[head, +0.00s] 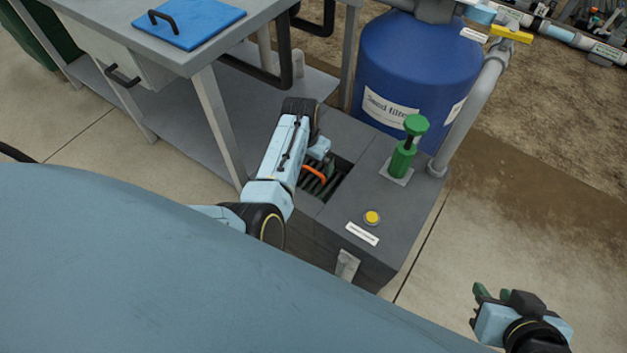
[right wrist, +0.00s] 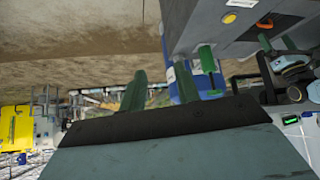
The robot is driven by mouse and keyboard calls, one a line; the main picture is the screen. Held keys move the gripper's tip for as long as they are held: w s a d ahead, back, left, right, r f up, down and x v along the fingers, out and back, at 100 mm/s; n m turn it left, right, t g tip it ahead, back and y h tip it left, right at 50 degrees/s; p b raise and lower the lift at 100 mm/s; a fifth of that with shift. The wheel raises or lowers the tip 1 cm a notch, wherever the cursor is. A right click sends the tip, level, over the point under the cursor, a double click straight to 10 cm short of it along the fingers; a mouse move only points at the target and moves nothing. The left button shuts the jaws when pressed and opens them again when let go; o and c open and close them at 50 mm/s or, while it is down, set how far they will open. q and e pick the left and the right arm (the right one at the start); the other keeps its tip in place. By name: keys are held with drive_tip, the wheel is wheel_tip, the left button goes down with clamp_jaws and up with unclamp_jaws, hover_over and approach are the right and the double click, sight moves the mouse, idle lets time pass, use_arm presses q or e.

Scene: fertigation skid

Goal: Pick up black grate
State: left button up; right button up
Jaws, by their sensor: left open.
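The black grate (head: 318,187) lies in a square opening in the top of the grey plinth. Its dark bars show in part, and an orange handle (head: 314,173) rises over it. My left gripper (head: 325,167) is open, pointing down at the opening right by the orange handle. My arm hides part of the grate, and I cannot tell whether the fingers straddle the handle. In the right wrist view the orange handle (right wrist: 265,23) shows beside my left arm. My right gripper (head: 492,293) is open and empty at the lower right, away from the plinth; its green fingers (right wrist: 160,90) stand apart.
A green hand pump (head: 404,155) and a yellow button (head: 372,217) are on the plinth (head: 350,140). A blue sand filter tank (head: 420,60) stands behind. A grey table (head: 190,60) with a blue lid (head: 188,20) is at upper left. The floor at right is clear.

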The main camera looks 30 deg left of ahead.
sight(314, 170)
use_arm(q)
drive_tip(key=shift+w+f+b, duration=0.15)
drive_tip(key=shift+f+b, duration=0.4)
drive_tip(key=shift+f, duration=0.6)
drive_tip(key=shift+w+d+f+b, duration=0.1)
drive_tip(key=shift+w+f+b, duration=0.05)
drive_tip(key=shift+f+b, duration=0.45)
drive_tip(key=shift+w+d+f+b, duration=0.1)
drive_tip(key=shift+f+b, duration=0.4)
drive_tip(key=shift+b, duration=0.1)
use_arm(e)
drive_tip(key=w+a+r+t+y, duration=0.2)
drive_tip(key=w+r+t, duration=0.2)
drive_tip(key=r+t, duration=0.15)
drive_tip(key=w+a+r+t+y, duration=0.1)
drive_tip(key=w+a+r+t, duration=0.25)
drive_tip(key=r, duration=0.25)
use_arm(q)
wheel_tip(314, 170, down, 3)
drive_tip(key=shift+w+d+r+b, duration=0.1)
drive_tip(key=shift+w+r+b, duration=0.1)
drive_tip(key=shift+b, duration=0.85)
drive_tip(key=shift+f, duration=0.1)
use_arm(e)
wheel_tip(314, 170, up, 8)
drive_tip(key=s+t+y, duration=0.2)
drive_tip(key=t, duration=0.4)
drive_tip(key=shift+s+r+n, duration=0.15)
drive_tip(key=shift+s+n, duration=0.15)
